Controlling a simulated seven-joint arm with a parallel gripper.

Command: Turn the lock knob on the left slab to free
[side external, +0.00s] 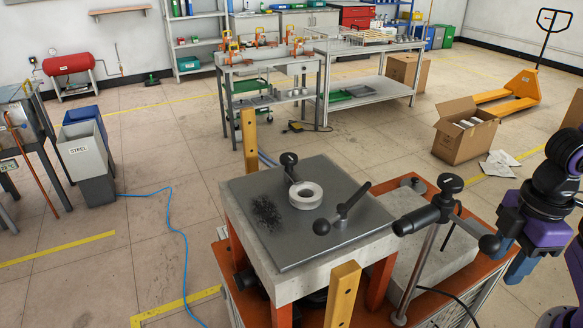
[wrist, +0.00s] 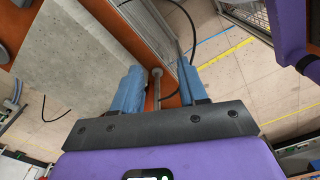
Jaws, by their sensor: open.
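The left slab (side external: 300,253) is a pale stone block with a dark grey top plate (side external: 253,187). On the plate are a black ball-topped knob (side external: 289,159) at the back, a white ring (side external: 306,196) beside it, and a black two-ended lever knob (side external: 343,209) at the right. I cannot tell which is the lock knob or read its setting. My gripper (wrist: 159,67) has its blue fingers apart, with nothing held between them. In the side external view its blue fingers (side external: 521,264) point down at the far right, well away from the left slab.
A second grey slab (side external: 455,255) lies to the right on the orange frame (side external: 412,311). A metal post (side external: 420,262) with a black handle (side external: 429,214) stands between the left slab and my gripper. Yellow uprights (side external: 342,294) flank the left slab.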

